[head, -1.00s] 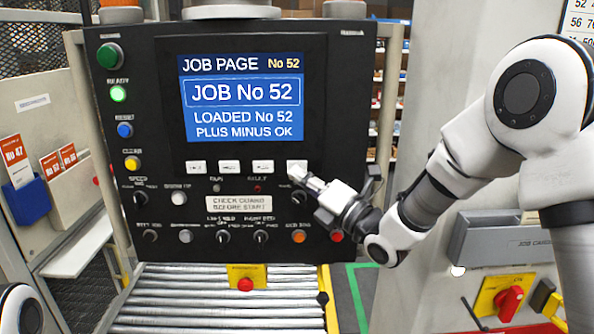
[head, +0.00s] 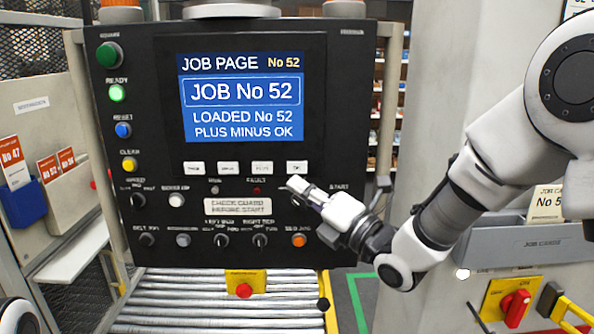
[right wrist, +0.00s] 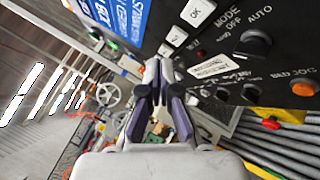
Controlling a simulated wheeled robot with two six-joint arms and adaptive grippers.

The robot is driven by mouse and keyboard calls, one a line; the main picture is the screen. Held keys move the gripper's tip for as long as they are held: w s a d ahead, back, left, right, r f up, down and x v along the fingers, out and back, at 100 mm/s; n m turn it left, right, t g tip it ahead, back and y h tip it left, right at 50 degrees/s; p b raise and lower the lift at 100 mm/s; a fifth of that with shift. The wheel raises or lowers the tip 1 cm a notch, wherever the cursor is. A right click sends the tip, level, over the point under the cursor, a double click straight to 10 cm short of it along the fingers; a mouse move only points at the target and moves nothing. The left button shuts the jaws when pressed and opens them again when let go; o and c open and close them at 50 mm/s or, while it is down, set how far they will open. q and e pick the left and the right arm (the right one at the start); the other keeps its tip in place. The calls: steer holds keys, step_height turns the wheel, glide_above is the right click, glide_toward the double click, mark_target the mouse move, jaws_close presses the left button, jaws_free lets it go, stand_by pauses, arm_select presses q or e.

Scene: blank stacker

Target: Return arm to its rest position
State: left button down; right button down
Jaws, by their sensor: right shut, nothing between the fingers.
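My right gripper (head: 300,188) is in front of the black control panel (head: 140,75), at the lower right below the row of white keys. Its fingers are closed together and hold nothing. In the right wrist view the closed fingers (right wrist: 158,85) point at the panel, near the white OK key (right wrist: 197,12). In the head view the rightmost white key (head: 297,167) shows just above the fingertips. I cannot tell the exact gap to the panel. The screen (head: 242,98) reads JOB No 52, LOADED No 52. Only a bit of my left arm shows at the lower left; its gripper is out of view.
A roller conveyor (head: 215,300) runs below the panel, with a red button on a yellow box (head: 244,285). At right are a grey job card holder (head: 530,243) and a red rotary switch (head: 515,308). Card pockets (head: 28,200) hang at left.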

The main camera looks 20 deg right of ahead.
stand_by(0.3)
steer(key=s+d+f+m+g+h, duration=0.1)
steer(key=s+f+m+g+h, duration=0.25)
steer(key=f, duration=1.65)
steer(key=s+f+m+g+h, duration=0.2)
steer(key=s+f+m+g, duration=0.25)
steer(key=f, duration=1.55)
steer(key=s+d+f+m+g+h, duration=0.1)
steer(key=s+d+f+m+g, duration=0.1)
steer(key=s+m, duration=0.5)
steer(key=s+d+f+m+g+h, duration=0.1)
steer(key=s+d+f+m+g, duration=0.1)
steer(key=s+f+m+g, duration=0.2)
steer(key=s+d+f+m+g+h, duration=0.2)
steer(key=s+f+m+g, duration=0.2)
steer(key=s+f+m, duration=0.4)
steer(key=s+m, duration=0.3)
steer(key=s, duration=0.3)
steer(key=shift+d, duration=0.25)
steer(key=shift+s, duration=0.1)
